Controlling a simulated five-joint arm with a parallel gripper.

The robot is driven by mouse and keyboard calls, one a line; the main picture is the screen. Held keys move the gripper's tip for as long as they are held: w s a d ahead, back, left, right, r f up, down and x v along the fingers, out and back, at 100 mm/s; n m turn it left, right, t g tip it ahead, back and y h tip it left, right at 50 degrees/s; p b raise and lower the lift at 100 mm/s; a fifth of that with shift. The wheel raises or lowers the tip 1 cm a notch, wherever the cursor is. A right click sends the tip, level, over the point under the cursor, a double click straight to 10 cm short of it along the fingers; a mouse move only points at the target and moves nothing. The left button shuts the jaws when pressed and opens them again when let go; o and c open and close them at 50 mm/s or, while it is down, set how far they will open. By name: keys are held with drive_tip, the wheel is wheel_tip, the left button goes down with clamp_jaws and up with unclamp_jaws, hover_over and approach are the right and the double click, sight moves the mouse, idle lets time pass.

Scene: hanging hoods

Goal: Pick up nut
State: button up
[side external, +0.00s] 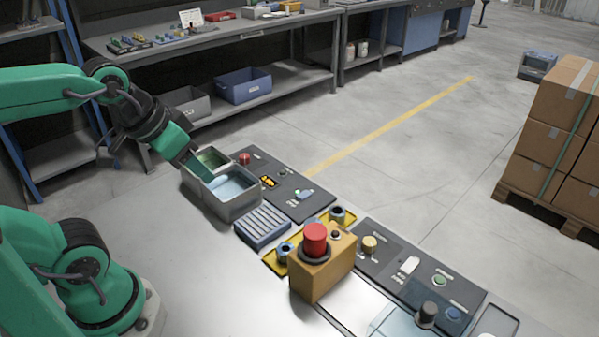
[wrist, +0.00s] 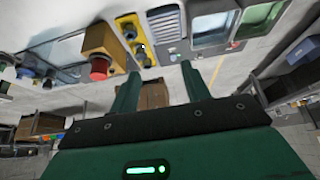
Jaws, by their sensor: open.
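My gripper (side external: 194,162) is at the left, its green fingers pointing down over the two-part grey bin (side external: 237,208). In the wrist view my gripper (wrist: 158,74) has its two fingers apart with nothing between them. I cannot surely pick out the nut. A blue-grey ring-like piece (side external: 286,249) with a dark hole sits at the yellow plate (side external: 272,263), and a similar piece (side external: 338,214) is behind the orange box. Either could be the nut. Both are well to the right of my gripper in the side view.
An orange box (side external: 325,267) with a red button (side external: 316,238) stands between the pieces and the front. A blue slatted tray (side external: 263,228) lies beside the bin. Dark control panels (side external: 405,262) line the table's far edge. The near left tabletop is clear.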

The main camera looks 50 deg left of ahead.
drive_tip(key=shift+w, duration=0.1)
drive_tip(key=m+g, duration=0.6)
drive_tip(key=m, duration=1)
approach(286, 247)
drive_tip(key=shift+s+d+f, duration=0.45)
drive_tip(key=shift+s, duration=0.1)
drive_tip(key=shift+f, duration=0.1)
drive_tip(key=shift+f, duration=1.2)
drive_tip(key=shift+f, duration=2.6)
